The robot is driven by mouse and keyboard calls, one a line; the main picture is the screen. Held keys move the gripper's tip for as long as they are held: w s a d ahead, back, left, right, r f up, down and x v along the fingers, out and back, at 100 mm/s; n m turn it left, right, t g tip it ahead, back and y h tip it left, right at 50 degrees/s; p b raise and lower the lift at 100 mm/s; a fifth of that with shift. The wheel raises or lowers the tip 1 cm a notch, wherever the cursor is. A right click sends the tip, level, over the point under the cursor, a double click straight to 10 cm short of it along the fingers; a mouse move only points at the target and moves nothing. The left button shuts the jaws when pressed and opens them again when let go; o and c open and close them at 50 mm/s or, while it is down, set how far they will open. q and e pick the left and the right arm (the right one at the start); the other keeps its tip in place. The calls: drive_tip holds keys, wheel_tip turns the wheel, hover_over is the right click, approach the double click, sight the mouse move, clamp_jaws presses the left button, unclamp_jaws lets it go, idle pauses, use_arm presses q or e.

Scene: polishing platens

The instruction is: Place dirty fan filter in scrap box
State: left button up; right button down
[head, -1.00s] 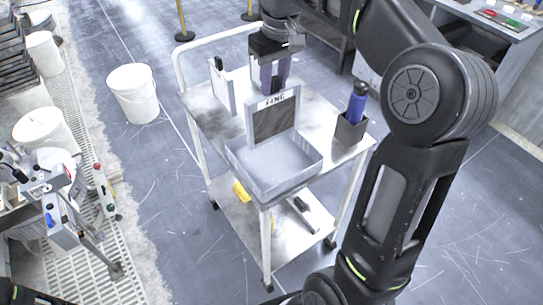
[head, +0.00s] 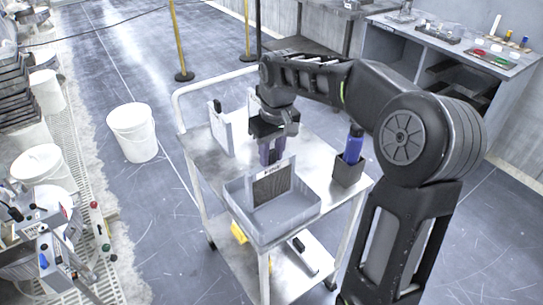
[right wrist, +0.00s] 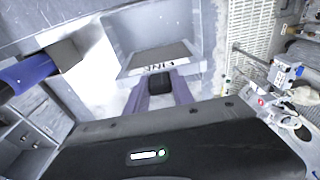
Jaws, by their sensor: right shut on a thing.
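The fan filter (head: 272,186) is a thin pale-framed panel with a dark mesh face and a lettered top strip. It stands upright, with its lower part inside the walls of the grey open box (head: 300,213) on the cart; whether it touches the floor of the box is unclear. My right gripper (head: 270,155) is above it, shut on its top edge. In the right wrist view the two purple fingers (right wrist: 164,92) pinch a dark tab at the filter (right wrist: 160,58), with the box (right wrist: 203,35) around it. My left gripper is not in view.
The box rests on a metal cart (head: 318,170). A blue bottle (head: 354,145) in a dark holder stands right of it, and a white upright panel (head: 221,130) behind left. A white bucket (head: 135,132) stands on the floor. A bench (head: 450,45) is at the back right.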

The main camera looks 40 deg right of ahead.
drive_tip(key=shift+f, duration=0.65)
drive_tip(key=c, duration=1.1)
unclamp_jaws()
wheel_tip(320, 180, up, 12)
drive_tip(key=s+p, duration=0.1)
drive_tip(key=shift+s, duration=0.25)
